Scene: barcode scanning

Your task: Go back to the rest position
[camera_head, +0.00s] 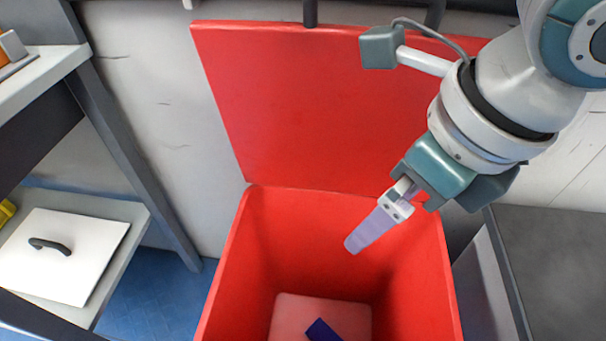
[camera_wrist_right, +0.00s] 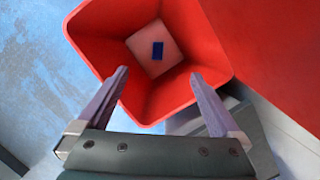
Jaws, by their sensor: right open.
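My right gripper (camera_head: 375,228) comes in from the upper right in the head view and hangs over the open red bin (camera_head: 222,285). In the right wrist view my right gripper (camera_wrist_right: 160,85) has its two fingers wide apart with nothing between them. A small dark blue box (camera_head: 322,331) lies on the bin's floor, partly cut off by the lower picture edge. The box also shows whole in the right wrist view (camera_wrist_right: 158,51), inside the red bin (camera_wrist_right: 95,30), well below the fingers. My left gripper is in neither view.
The bin's red lid (camera_head: 300,105) stands open against the wall. A dark grey counter (camera_head: 560,260) is at the right. Blue floor (camera_head: 155,300) shows between the shelf and the bin.

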